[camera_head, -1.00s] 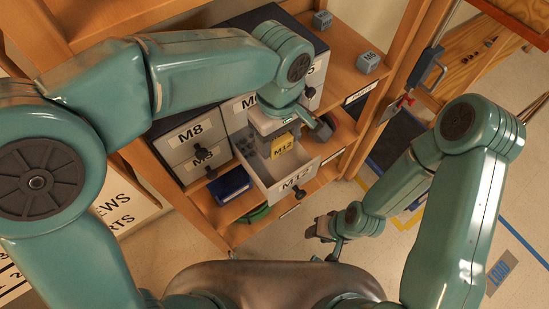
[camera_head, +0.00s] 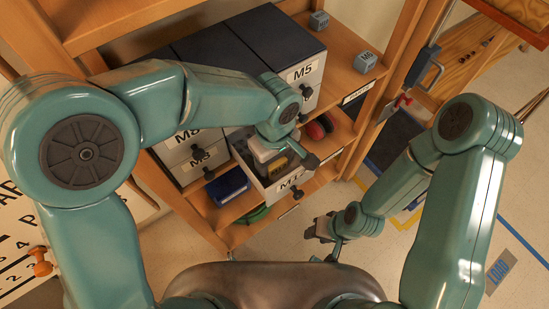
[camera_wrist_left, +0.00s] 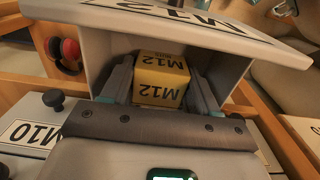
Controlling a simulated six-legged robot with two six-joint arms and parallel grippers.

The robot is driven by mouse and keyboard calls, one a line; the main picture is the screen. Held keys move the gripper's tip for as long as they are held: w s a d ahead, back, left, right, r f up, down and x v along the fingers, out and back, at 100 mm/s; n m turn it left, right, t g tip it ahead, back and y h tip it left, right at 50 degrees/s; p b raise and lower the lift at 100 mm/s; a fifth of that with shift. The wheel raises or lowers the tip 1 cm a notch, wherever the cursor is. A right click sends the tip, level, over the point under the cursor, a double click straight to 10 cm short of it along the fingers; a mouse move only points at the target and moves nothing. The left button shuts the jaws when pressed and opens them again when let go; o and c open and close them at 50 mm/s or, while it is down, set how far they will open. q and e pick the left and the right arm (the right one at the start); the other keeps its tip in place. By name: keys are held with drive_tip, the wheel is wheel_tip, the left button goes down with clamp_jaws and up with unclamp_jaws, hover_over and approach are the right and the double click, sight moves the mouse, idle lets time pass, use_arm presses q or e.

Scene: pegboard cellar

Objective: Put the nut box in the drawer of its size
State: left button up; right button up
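The yellow nut box (camera_head: 277,168), marked M12, is inside an open drawer (camera_head: 288,186) whose front reads M12. The left wrist view shows the box (camera_wrist_left: 160,82) between the fingers of my left gripper (camera_wrist_left: 162,85), with the drawer's front (camera_wrist_left: 190,22) beyond it. The fingers lie close against both sides of the box. In the head view my left gripper (camera_head: 272,155) reaches down into the drawer and partly covers the box. The drawer floor under the box is hidden. My right gripper (camera_head: 320,229) hangs away from the shelf, small and dark; its fingers are unclear.
Red earmuffs (camera_head: 319,127) lie right of the open drawer. A blue case (camera_head: 228,186) lies on the shelf below.

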use_arm(q)
drive_tip(key=o, duration=0.4)
drive_tip(key=shift+r, duration=0.2)
wheel_tip(320, 180, up, 12)
drive_tip(key=shift+p, duration=0.35)
